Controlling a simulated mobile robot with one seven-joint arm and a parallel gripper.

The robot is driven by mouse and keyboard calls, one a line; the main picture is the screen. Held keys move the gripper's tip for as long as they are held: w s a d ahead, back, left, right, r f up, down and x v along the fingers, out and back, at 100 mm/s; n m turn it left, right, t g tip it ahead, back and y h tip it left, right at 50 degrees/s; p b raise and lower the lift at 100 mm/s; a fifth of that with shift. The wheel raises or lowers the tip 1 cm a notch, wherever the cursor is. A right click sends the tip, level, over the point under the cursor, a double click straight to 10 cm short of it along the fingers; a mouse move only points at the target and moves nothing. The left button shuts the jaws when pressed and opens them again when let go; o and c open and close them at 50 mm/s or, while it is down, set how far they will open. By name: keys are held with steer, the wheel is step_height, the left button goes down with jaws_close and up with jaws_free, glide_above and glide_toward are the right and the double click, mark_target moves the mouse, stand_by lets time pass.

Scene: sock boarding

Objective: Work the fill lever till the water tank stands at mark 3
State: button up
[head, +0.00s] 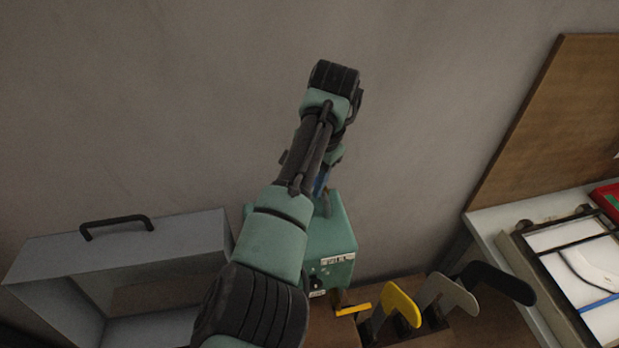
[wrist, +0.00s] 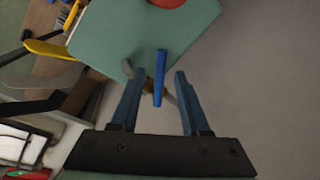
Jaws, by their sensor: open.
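The teal box (head: 335,235) stands on the bench against the wall, partly behind my arm; its flat teal top also shows in the wrist view (wrist: 110,40). A blue bar (wrist: 160,75), apparently the handle of a lever with a grey-brown shaft, rises beside the box's edge. My gripper (wrist: 158,80) is open, with one finger on each side of the blue bar and gaps visible on both sides. In the head view my arm mostly hides the gripper. The labels (head: 337,259) on the box front are too small to read, and no water level shows.
A yellow handle (head: 353,309) sticks out low at the box front. Yellow, grey and black sock-shaped boards (head: 402,306) stand to its right. A grey open-fronted case (head: 170,235) is at left, a framed tray (head: 590,265) at right. A red round part (wrist: 168,2) sits on the box top.

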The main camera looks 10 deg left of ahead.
step_height(320, 180, up, 13)
steer(key=s+d+p, duration=0.1)
steer(key=d, duration=0.1)
steer(key=shift+s+f, duration=0.15)
steer(key=shift+d, duration=0.1)
stand_by(2.2)
